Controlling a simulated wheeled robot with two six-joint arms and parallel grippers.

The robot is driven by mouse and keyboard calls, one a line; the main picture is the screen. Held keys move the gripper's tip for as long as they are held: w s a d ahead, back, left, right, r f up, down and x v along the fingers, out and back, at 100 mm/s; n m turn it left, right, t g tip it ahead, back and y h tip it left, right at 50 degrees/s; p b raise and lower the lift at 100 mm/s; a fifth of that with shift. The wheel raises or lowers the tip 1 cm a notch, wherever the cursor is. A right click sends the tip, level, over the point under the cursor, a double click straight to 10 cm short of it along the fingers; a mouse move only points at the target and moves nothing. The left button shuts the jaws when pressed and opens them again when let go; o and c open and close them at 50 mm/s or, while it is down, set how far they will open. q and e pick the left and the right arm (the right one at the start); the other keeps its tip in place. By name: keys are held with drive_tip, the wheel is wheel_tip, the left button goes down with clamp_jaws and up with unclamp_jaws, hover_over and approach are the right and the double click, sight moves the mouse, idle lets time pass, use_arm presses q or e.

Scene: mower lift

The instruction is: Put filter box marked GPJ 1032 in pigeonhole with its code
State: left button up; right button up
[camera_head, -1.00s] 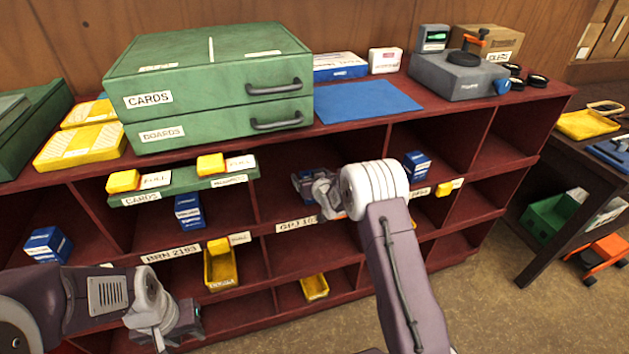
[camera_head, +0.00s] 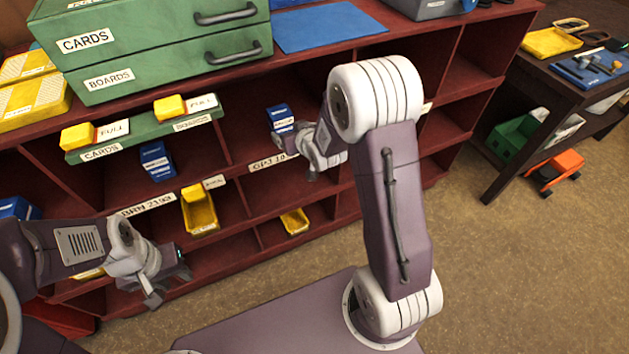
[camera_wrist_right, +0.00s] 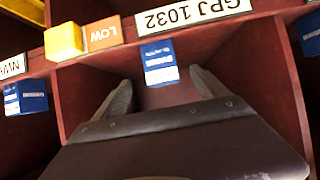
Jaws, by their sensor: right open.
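A small blue box (camera_head: 280,117) with white markings stands in the pigeonhole above the label GPJ 1032 (camera_head: 273,162). Its own code is too small to read. My right gripper (camera_head: 293,143) is open in front of that pigeonhole. The right wrist view looks upside down. There the box (camera_wrist_right: 160,62) shows beyond and between the parted fingers (camera_wrist_right: 160,84), behind the GPJ 1032 label (camera_wrist_right: 195,13), with no clear contact. My left gripper (camera_head: 167,287) hangs low before the left part of the shelf, and its opening is unclear.
Another blue box (camera_head: 156,161) stands in the bay left of this pigeonhole, and one (camera_wrist_right: 25,97) in the neighbouring bay on the other side. A yellow slider (camera_wrist_right: 64,41) sits beside a LOW card. A yellow bin (camera_head: 200,212) is lower left.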

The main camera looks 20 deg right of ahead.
drive_tip(key=s+a+f+g, duration=0.15)
drive_tip(key=s+g, duration=0.35)
drive_tip(key=s, duration=0.9)
drive_tip(key=s+a+f+g, duration=0.1)
drive_tip(key=s+f+g, duration=0.35)
drive_tip(key=s, duration=0.95)
wheel_tip(320, 180, up, 11)
drive_tip(key=g+p, duration=0.1)
drive_tip(key=p, duration=0.7)
drive_tip(key=shift+w+f+p, duration=0.15)
drive_tip(key=shift+w+p, duration=0.2)
